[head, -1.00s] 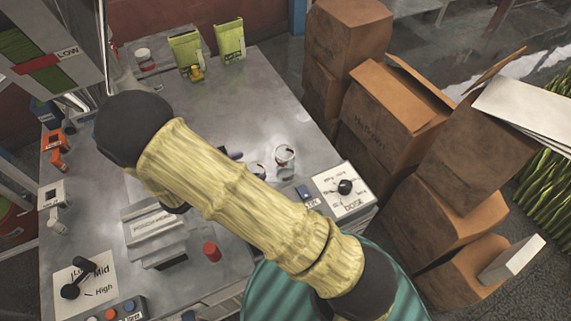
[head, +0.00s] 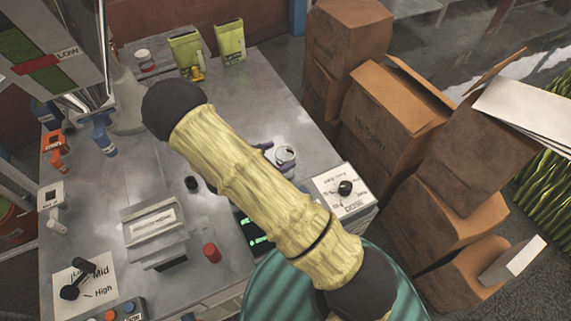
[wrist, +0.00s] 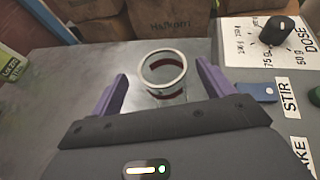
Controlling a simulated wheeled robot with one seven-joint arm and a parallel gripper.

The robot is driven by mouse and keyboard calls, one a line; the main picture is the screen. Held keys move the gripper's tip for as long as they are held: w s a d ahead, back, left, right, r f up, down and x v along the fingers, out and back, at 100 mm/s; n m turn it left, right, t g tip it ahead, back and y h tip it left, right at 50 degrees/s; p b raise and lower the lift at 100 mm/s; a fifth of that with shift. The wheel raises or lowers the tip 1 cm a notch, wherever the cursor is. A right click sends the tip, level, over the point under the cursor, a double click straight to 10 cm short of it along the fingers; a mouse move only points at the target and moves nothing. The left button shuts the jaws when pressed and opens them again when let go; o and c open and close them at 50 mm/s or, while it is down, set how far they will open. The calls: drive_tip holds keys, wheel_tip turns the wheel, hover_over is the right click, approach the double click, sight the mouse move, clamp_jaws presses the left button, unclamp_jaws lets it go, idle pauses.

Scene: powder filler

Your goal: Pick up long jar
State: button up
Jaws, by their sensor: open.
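A clear glass jar with a pale rim and a dark red band (wrist: 163,73) stands open on the grey table in the wrist view. It also shows in the head view (head: 285,156), right of my arm. My gripper (wrist: 162,76) is open, its purple fingers apart on the left and right of the jar, with gaps at both sides. In the head view only a bit of purple gripper (head: 265,147) shows; my arm hides the rest. Another jar with a red and white band (head: 146,60) stands at the back of the table. I cannot tell which jar is longer.
A DOSE dial panel (head: 340,190) is right of the near jar. A blue STIR switch (wrist: 257,92) is close to the right finger. Cardboard boxes (head: 395,105) stand beyond the table's right edge. Green-yellow pouches (head: 230,40) stand at the back.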

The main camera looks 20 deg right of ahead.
sight(289, 153)
drive_tip(key=shift+x, duration=2.55)
drive_tip(key=shift+s+f, duration=0.1)
drive_tip(key=c, duration=1.3)
